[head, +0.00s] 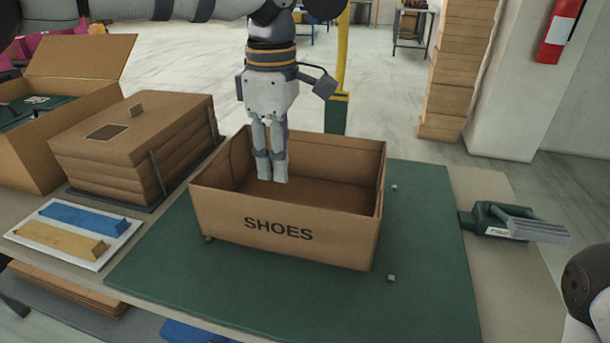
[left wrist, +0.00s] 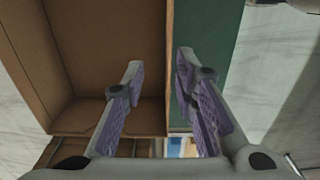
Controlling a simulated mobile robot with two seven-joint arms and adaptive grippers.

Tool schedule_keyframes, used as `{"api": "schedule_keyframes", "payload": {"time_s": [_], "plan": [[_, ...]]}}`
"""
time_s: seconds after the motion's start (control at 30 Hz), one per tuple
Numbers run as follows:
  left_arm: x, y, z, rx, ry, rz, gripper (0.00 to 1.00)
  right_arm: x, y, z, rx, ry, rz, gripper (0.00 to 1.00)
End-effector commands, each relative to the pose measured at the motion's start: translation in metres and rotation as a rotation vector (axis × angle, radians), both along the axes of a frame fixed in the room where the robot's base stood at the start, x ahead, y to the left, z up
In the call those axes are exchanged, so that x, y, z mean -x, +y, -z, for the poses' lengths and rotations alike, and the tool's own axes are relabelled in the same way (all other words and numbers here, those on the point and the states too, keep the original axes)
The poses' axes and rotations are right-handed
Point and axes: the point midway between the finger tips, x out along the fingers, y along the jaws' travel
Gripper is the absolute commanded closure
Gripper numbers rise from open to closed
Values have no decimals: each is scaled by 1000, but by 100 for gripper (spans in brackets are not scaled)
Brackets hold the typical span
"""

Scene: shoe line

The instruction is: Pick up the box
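An open brown box (head: 313,246) with SHOES on its front stands upright and empty on a green mat (head: 432,295). My left gripper (head: 271,178) points down, its fingertips showing above the front rim in the head view. In the left wrist view its two fingers (left wrist: 160,85) are apart, one over the box inside (left wrist: 105,50) and one over the mat side (left wrist: 216,50), with a box wall's edge between them. The gripper is open and holds nothing; whether it touches the wall I cannot tell. My right gripper is not in view.
A stack of brown cartons (head: 135,150) and an open carton (head: 75,75) stand on the left. A white tray (head: 48,257) holds blue and yellow bars. A green hand tool (head: 490,220) lies right of the mat. The mat's right part is mostly clear.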

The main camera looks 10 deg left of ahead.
Motion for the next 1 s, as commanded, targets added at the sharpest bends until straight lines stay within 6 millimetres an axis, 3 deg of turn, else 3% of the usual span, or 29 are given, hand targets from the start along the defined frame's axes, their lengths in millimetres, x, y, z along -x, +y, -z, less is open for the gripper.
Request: {"api": "schedule_keyframes", "payload": {"time_s": [0.2, 0.6, 0.87, 1.0], "plan": [[2, -1, 46, 7, 9, 2, 73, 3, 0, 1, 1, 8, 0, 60], [6, 3, 110, 4, 5, 1, 73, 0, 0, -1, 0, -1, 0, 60], [5, 3, 118, 5, 3, 0, 73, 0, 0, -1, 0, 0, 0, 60], [5, 3, 117, 5, 3, 0, 100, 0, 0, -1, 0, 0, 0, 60]]}}
